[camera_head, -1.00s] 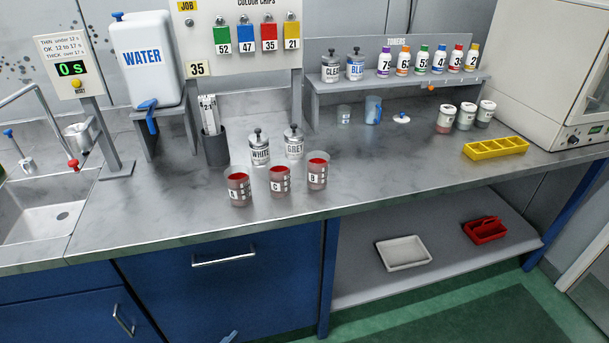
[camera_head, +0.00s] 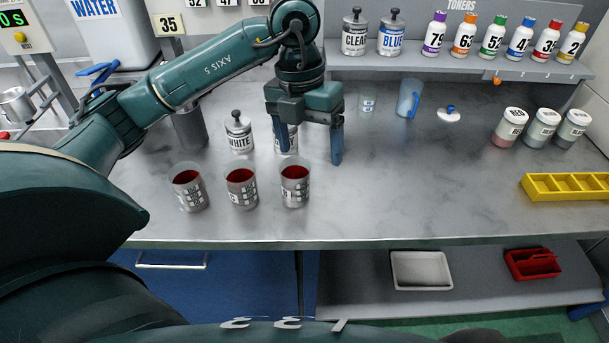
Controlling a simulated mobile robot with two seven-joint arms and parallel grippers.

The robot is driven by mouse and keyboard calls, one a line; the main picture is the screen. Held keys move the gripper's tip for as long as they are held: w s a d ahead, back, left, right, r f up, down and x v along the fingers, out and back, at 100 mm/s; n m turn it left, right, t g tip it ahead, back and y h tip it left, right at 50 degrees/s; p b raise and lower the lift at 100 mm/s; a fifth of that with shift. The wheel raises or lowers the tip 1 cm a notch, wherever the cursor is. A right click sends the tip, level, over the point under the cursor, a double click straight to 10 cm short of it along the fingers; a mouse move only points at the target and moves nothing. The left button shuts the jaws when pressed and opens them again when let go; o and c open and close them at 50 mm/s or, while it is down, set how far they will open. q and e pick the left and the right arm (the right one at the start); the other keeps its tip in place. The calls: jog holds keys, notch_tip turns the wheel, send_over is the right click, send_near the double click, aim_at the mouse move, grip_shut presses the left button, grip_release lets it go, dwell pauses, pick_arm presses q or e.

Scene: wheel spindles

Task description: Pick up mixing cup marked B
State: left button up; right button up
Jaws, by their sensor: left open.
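Three clear cups with red contents stand in a row on the grey bench. Mixing cup B (camera_head: 295,186) is the rightmost; its B shows in the earlier view, but its label is hard to read now. The cups marked C (camera_head: 242,188) and A (camera_head: 188,188) stand to its left. My left gripper (camera_head: 311,156) is open and empty, pointing down just behind and above cup B, apart from it as far as I can tell. It partly hides the GREY can (camera_head: 288,140). My right gripper is out of view.
The WHITE can (camera_head: 239,133) stands behind cup C. A clear beaker (camera_head: 367,101), a blue-handled jug (camera_head: 408,100) and a lid (camera_head: 449,114) are further back. Lidded pots (camera_head: 543,128) and a yellow tray (camera_head: 568,187) are at right. The bench right of cup B is clear.

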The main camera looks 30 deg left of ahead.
pick_arm(q)
jog(key=w+a+r+y, duration=0.1)
jog(key=a+y, duration=0.1)
jog(key=a, duration=0.2)
send_near(295, 175)
jog(key=s+d+f, duration=0.1)
jog(key=s+d, duration=0.1)
jog(key=s, duration=0.1)
jog(key=shift+n+t, duration=0.3)
jog(key=shift+n, duration=0.1)
jog(key=f, duration=0.1)
jog(key=f+p, duration=0.1)
jog(key=f, duration=0.3)
jog(key=shift+w+a, duration=0.1)
jog(key=shift+a, duration=0.25)
jog(key=shift+f, duration=0.65)
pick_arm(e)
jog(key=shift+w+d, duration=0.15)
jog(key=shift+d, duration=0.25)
pick_arm(q)
jog(key=shift+c, duration=0.4)
jog(key=c, duration=0.8)
jog(key=shift+c, duration=0.9)
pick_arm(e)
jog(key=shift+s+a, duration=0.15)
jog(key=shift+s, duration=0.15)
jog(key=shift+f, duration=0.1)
